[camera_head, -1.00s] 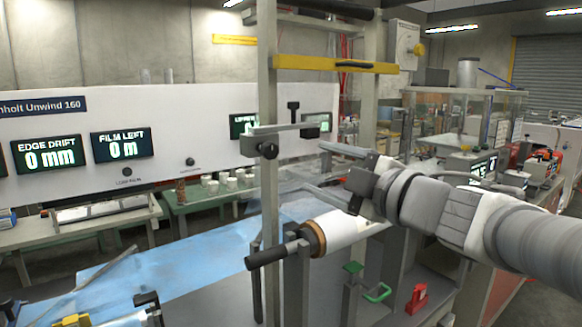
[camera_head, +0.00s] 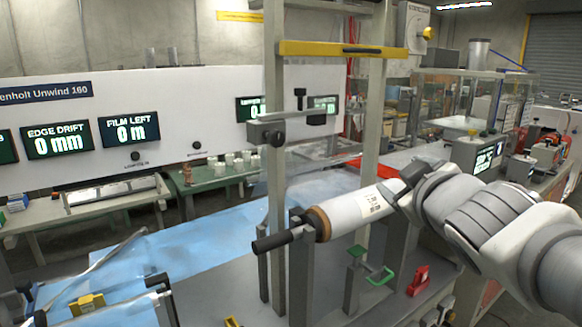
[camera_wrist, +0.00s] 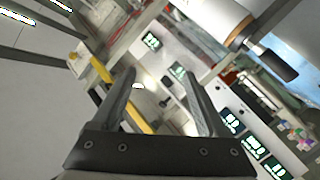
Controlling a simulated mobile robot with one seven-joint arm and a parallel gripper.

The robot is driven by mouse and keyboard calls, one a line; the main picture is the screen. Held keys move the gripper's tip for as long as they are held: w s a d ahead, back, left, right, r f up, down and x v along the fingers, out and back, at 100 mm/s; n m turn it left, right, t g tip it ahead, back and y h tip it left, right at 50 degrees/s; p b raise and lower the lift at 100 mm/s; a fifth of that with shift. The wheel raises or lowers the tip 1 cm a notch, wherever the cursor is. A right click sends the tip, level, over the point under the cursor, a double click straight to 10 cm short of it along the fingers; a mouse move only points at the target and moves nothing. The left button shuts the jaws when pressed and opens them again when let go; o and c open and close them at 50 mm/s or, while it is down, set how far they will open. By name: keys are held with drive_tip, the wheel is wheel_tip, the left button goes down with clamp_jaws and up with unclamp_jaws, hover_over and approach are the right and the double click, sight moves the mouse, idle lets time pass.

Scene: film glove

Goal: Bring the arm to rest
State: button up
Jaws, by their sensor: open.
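My gripper (camera_wrist: 160,75) is open in the wrist view, with its two fingers spread and nothing between them. In the head view my arm (camera_head: 480,215) comes in from the right, and its wrist is just right of the white film roll (camera_head: 355,210). The fingers are hard to make out there, and I cannot tell whether the wrist touches the roll. The roll sits on a brown core on a shaft with a black handle (camera_head: 272,242). The roll (camera_wrist: 215,18) and handle (camera_wrist: 272,62) also show at the upper right of the wrist view.
An upright frame with a yellow crossbar (camera_head: 345,50) stands behind the roll. A green-handled clamp (camera_head: 378,276) and a red block (camera_head: 419,280) are on the grey deck below. A white panel with displays (camera_head: 130,128) runs along the left.

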drive_tip(key=s+a+f+m+g+p, duration=0.3)
drive_tip(key=s+f+m+g, duration=0.4)
drive_tip(key=s, duration=1)
wheel_tip(320, 180, down, 7)
drive_tip(key=g, duration=0.3)
drive_tip(key=shift+s+a+r+y, duration=0.15)
drive_tip(key=shift+s+a+y, duration=0.15)
drive_tip(key=shift+a, duration=0.1)
